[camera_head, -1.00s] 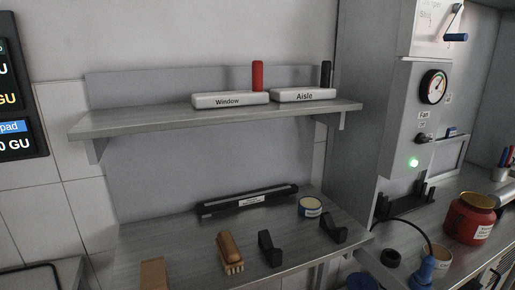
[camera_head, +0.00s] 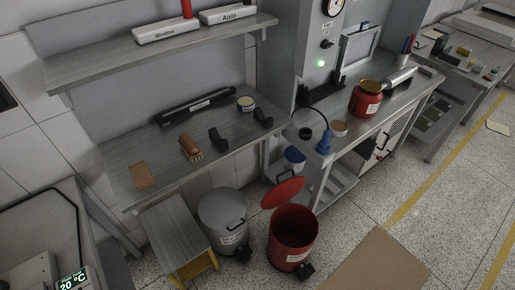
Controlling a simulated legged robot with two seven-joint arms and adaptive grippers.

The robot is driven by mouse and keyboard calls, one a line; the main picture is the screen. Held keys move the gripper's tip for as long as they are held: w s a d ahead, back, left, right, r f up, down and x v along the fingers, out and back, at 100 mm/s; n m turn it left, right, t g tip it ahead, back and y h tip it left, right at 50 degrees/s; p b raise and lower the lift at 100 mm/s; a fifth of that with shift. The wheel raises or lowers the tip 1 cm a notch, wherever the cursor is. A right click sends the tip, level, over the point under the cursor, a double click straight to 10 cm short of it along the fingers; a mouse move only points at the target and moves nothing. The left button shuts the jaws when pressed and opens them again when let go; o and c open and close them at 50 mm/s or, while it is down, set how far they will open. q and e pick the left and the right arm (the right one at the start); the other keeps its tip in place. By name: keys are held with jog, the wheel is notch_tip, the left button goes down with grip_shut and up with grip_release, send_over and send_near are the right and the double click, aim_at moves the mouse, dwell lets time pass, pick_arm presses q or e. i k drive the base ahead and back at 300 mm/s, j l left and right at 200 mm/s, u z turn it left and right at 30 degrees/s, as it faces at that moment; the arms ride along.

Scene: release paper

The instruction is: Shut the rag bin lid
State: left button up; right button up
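A red round bin (camera_head: 284,252) stands on the floor at the bottom middle, with a pale label on its front and a dark pedal (camera_head: 306,270) at its base. Its red lid (camera_head: 284,192) is raised and tilted at the back rim, so the dark inside shows. A grey round bin (camera_head: 222,212) with its lid down stands just left of it and also has a pedal. The bin labels are too small to read, but the red bin is the one standing open. Neither of my grippers is in view.
A workbench (camera_head: 115,180) with a brush and brackets stands behind the bins. A low step stool (camera_head: 172,235) is left of the grey bin. Another bench (camera_head: 345,150) with a red canister (camera_head: 366,99) is at right. A brown mat (camera_head: 375,262) lies on the floor right of the red bin.

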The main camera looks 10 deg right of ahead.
aim_at(282, 192)
jog(key=i+l+z, duration=0.1)
jog(key=l, duration=0.25)
jog(key=i+l, duration=0.2)
jog(key=l, duration=0.2)
jog(key=i+l+z, duration=0.15)
jog(key=l, duration=0.2)
jog(key=j, duration=0.15)
jog(key=i+j+u, duration=0.2)
jog(key=j+u, duration=0.15)
jog(key=j, duration=0.3)
jog(key=i, duration=0.05)
